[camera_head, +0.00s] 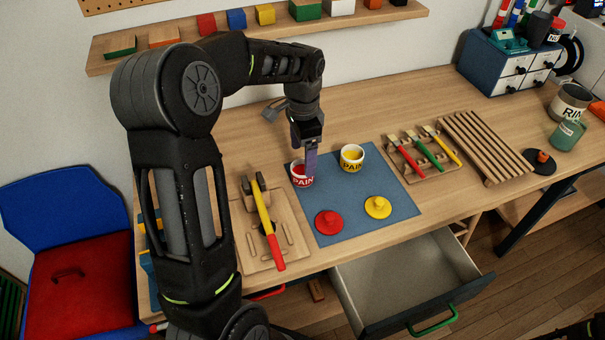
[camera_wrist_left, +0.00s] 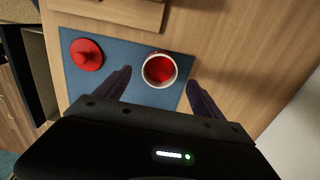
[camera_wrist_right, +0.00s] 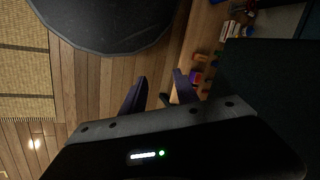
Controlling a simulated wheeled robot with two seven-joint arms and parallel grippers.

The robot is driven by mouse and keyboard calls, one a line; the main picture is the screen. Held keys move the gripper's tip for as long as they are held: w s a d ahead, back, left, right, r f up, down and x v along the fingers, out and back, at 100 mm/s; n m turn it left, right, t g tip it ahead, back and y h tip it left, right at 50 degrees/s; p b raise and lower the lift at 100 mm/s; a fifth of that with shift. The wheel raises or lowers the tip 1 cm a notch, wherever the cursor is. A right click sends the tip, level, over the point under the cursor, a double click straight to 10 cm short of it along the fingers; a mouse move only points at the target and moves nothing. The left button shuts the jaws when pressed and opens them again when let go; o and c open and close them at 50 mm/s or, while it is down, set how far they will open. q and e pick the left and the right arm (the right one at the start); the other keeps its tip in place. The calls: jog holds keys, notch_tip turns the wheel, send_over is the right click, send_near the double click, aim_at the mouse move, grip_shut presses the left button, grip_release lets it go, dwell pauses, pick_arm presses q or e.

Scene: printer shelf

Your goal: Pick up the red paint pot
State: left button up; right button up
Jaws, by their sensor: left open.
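The red paint pot (camera_head: 301,181) stands open on the blue mat (camera_head: 333,220), near its back left corner, with red paint inside. My left gripper (camera_head: 311,160) points down at the pot and partly covers it in the head view. In the left wrist view the pot (camera_wrist_left: 159,70) shows between the two spread fingertips of my left gripper (camera_wrist_left: 159,80), with a gap on each side. Whether the fingers reach down to the rim's height I cannot tell. My right gripper (camera_wrist_right: 161,77) is open and empty, away from the table, over the floor.
A yellow paint pot (camera_head: 352,158) stands right of the red one. A red lid (camera_head: 329,222) and yellow lid (camera_head: 378,207) lie in front. A wooden holder with a hammer (camera_head: 266,222) is at left, a brush holder (camera_head: 425,158) at right. An open drawer (camera_head: 408,282) juts out below.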

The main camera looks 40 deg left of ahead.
aim_at(302, 167)
pick_arm(q)
jog(key=shift+s+f, duration=0.1)
jog(key=shift+f, duration=0.25)
notch_tip(302, 167, down, 4)
jog(key=shift+f+p, duration=0.25)
jog(key=shift+p, duration=0.55)
jog(key=shift+c, duration=0.5)
jog(key=c, duration=1.5)
notch_tip(302, 167, up, 10)
jog(key=shift+r+b, duration=0.1)
jog(key=shift+b, duration=0.7)
